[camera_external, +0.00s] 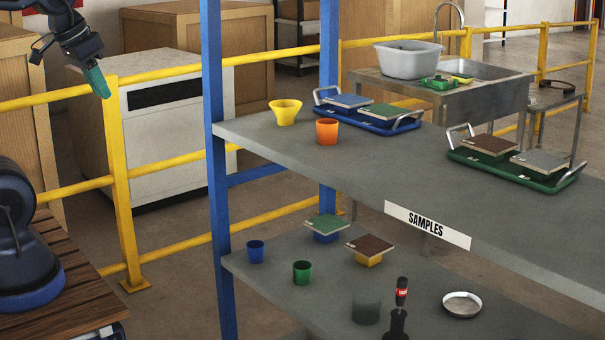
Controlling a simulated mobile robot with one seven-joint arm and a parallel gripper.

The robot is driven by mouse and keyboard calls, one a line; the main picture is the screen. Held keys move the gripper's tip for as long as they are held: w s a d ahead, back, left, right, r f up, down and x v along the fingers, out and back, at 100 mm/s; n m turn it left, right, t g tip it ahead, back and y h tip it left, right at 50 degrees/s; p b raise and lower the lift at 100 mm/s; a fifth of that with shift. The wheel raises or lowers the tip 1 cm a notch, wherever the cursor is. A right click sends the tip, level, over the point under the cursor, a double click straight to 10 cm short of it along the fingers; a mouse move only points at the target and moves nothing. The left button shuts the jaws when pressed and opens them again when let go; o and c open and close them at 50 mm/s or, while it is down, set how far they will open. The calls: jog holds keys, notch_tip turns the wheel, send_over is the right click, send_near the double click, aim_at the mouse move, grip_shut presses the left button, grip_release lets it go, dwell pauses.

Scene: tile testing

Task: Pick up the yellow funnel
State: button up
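The yellow funnel (285,112) stands upright, wide end up, on the upper grey shelf near its left end, behind an orange cup (327,131). My gripper (98,82) is at the upper left, in front of the yellow railing, far to the left of the funnel and apart from it. A green tapered piece shows at its end; I cannot tell whether this is a finger or something held. The gap between the fingers is not visible from this side.
A blue tray (408,126) with tiles is right of the funnel; a green tray (553,186) with tiles is farther right. A blue post (213,90) stands at the shelf's left end. The lower shelf (330,300) holds cups, tiles and a screwdriver.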

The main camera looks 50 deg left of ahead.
jog(key=shift+w, duration=0.15)
jog(key=n+t, duration=0.2)
jog(key=n, duration=1.5)
send_over(272, 105)
jog(key=s, duration=0.6)
notch_tip(272, 105, down, 7)
jog(key=shift+w+r+x, duration=0.1)
jog(key=shift+x, duration=1.7)
jog(key=shift+w+r+x, duration=0.1)
jog(key=shift+w+x, duration=0.05)
jog(key=shift+x, duration=1.65)
jog(key=shift+w+r+x, duration=0.1)
jog(key=shift+x, duration=1.7)
jog(key=shift+d, duration=0.1)
jog(key=shift+c, duration=0.4)
grip_shut()
